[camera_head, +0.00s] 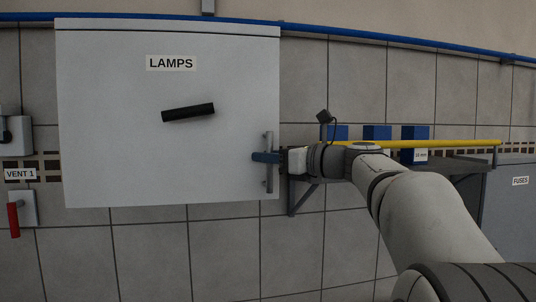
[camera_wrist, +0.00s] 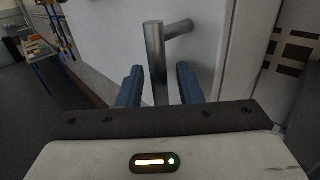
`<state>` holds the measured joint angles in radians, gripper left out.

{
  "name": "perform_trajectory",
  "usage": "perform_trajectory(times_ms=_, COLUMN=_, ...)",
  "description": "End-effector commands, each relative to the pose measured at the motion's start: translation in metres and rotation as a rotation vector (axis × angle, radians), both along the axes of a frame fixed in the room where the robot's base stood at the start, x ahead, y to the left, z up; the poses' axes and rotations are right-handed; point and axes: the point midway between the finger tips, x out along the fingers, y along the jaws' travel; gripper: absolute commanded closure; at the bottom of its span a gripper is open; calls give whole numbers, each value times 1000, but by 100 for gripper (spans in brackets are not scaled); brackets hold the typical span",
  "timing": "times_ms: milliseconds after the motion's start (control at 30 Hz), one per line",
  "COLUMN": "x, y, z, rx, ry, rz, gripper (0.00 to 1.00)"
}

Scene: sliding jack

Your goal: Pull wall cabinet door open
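The wall cabinet door (camera_head: 110,120) is pale grey, labelled LAMPS, and looks shut. A slanted black handle (camera_head: 188,113) sits at its middle. A vertical metal bar handle (camera_head: 268,182) stands near its right edge; it also shows in the wrist view (camera_wrist: 157,55), upright with a side post to the door. My gripper (camera_head: 265,157) reaches the bar from the right, at about its mid-height. In the wrist view its blue fingers (camera_wrist: 160,85) stand on either side of the bar, with visible gaps. The gripper is open around the bar, not clamped on it.
A shelf with blue boxes (camera_head: 377,132) and a yellow rail (camera_head: 455,143) is right of the cabinet, behind my arm. A grey FUSES cabinet (camera_head: 510,205) stands far right. A red lever (camera_head: 14,220) and VENT 1 label are at left. A blue pipe (camera_head: 400,40) runs above.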

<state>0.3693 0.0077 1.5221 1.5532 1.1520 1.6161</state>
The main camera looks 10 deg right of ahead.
Motion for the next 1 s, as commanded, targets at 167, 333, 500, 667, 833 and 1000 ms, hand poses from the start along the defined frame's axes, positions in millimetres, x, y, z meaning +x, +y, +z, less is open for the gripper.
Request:
perform_trajectory(times_ms=167, x=0, y=1, z=0, rx=0, ry=0, rz=0, gripper=67)
perform_trajectory(times_ms=333, x=0, y=1, z=0, rx=-1, ry=-1, rz=1, gripper=78)
perform_trajectory(times_ms=500, x=0, y=1, z=0, rx=-1, ry=-1, rz=1, gripper=92)
perform_trajectory(times_ms=667, x=0, y=1, z=0, rx=-1, ry=0, rz=1, gripper=100)
perform_trajectory(times_ms=833, x=0, y=1, z=0, rx=-1, ry=0, rz=1, gripper=100)
perform_trajectory(times_ms=1000, x=0, y=1, z=0, rx=-1, ry=0, rz=2, gripper=100)
